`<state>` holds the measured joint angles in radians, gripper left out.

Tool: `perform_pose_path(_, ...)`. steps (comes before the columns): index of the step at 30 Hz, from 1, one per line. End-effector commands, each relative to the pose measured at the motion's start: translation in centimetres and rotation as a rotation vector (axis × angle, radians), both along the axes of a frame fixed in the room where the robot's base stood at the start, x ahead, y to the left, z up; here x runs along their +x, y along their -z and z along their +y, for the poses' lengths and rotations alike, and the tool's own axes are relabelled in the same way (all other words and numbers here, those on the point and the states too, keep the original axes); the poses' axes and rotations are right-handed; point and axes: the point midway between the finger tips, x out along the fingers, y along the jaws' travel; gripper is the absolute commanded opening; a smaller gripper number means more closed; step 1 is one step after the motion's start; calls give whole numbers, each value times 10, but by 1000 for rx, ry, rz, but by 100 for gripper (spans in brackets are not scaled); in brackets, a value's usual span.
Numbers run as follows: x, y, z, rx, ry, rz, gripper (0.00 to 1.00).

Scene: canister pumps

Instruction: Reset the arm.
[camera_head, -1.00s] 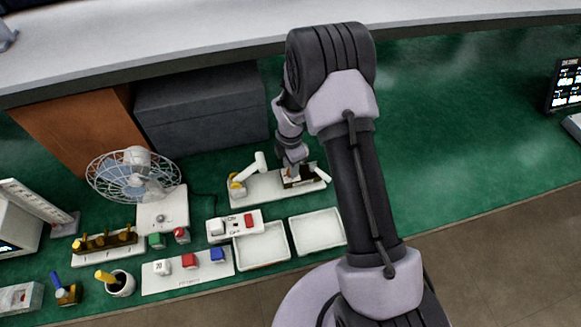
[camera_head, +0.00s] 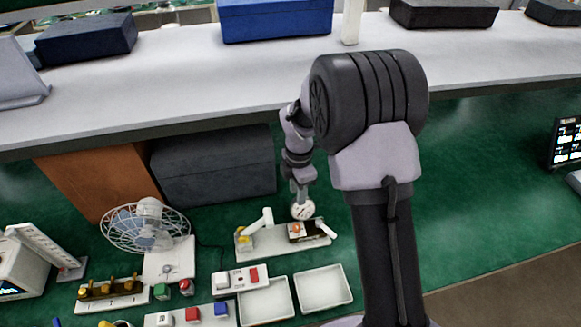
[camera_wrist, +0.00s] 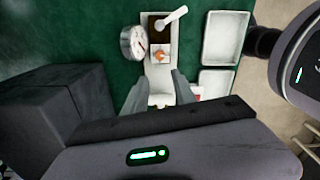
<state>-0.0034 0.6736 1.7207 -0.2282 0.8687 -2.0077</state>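My gripper (camera_wrist: 158,90) is open and empty in the wrist view, its two fingers apart with the pump's white base showing between them.
Two white trays (camera_head: 324,289) (camera_head: 265,302) lie in front of the pump. A switch box (camera_head: 240,279), fan (camera_head: 147,226) and peg rack (camera_head: 108,290) are to the left. A dark grey box (camera_head: 213,168) sits behind, under the white shelf (camera_head: 190,85).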

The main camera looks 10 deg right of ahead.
Motion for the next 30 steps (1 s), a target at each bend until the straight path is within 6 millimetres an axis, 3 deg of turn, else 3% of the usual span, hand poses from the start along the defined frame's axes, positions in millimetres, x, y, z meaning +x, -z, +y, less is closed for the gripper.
perform_pose_path(4,-2,-7,1,3,46,-15,32)
perform_pose_path(7,-20,-44,4,34,299,-78,32)
perform_pose_path(10,-67,-91,11,122,733,-158,32)
perform_pose_path(13,-128,-119,19,257,1186,-203,32)
perform_pose_path(15,-170,-125,24,366,1471,-208,32)
perform_pose_path(18,-218,-120,31,508,1793,-179,32)
perform_pose_path(21,-246,-112,35,607,1995,-138,32)
perform_pose_path(24,-257,-109,37,650,2086,-113,32)
perform_pose_path(30,-259,-111,38,656,2103,-107,32)
